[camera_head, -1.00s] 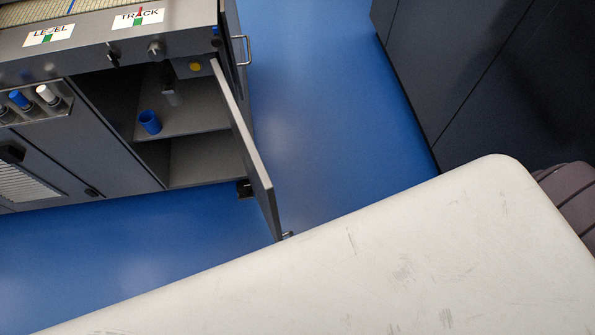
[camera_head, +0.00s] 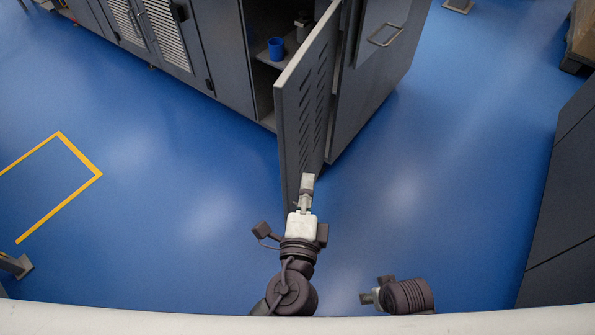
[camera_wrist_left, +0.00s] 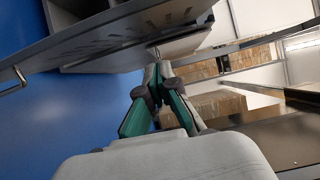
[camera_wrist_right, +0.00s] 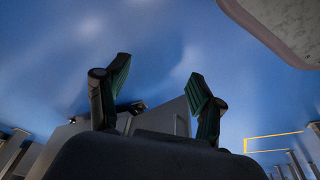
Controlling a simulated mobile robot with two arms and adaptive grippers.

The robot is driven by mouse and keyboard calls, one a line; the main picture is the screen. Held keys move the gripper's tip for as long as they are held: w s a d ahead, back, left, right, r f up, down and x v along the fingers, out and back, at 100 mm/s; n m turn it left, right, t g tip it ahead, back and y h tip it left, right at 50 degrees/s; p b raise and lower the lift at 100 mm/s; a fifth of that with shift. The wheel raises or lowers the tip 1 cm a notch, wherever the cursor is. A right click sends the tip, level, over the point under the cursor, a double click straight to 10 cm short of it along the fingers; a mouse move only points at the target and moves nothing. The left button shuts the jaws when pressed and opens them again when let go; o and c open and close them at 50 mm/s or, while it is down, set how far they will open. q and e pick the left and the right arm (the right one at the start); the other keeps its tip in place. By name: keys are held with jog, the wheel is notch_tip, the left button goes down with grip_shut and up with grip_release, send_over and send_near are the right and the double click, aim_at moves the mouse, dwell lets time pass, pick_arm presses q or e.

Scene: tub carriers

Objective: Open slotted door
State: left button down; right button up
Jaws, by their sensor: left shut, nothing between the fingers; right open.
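The grey slotted door (camera_head: 306,105) stands swung out from its cabinet, with the compartment behind it showing. Its slotted face also shows at the top of the left wrist view (camera_wrist_left: 110,36). My left gripper (camera_head: 307,180) is shut and empty at the door's lower part in the head view; its green-padded fingers (camera_wrist_left: 157,68) come together close to the door. I cannot tell whether they touch it. My right gripper (camera_head: 367,298) is low and right of the left one, apart from the door. Its fingers (camera_wrist_right: 158,76) are spread and empty.
A blue cup (camera_head: 276,48) stands inside the cabinet (camera_head: 228,50). A handle (camera_head: 385,36) juts from the cabinet's side panel. Dark cabinets (camera_head: 565,215) line the right. Blue floor (camera_head: 180,190) is clear around the door, with a yellow marking (camera_head: 85,160) at left.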

aim_at(294, 143)
pick_arm(q)
jog(key=shift+w+a+p, duration=0.2)
jog(key=shift+w+a, duration=0.25)
jog(key=shift+w, duration=1.4)
jog(key=shift+w+a+p, duration=0.25)
jog(key=shift+w+a, duration=0.25)
jog(key=shift+w, duration=1.35)
jog(key=shift+w+a+p, duration=0.2)
jog(key=shift+w+a, duration=0.25)
jog(key=shift+w, duration=1.4)
pick_arm(e)
jog(key=shift+s+f, duration=0.2)
jog(key=shift+f, duration=0.85)
jog(key=shift+s+f, duration=0.2)
jog(key=shift+f, duration=0.85)
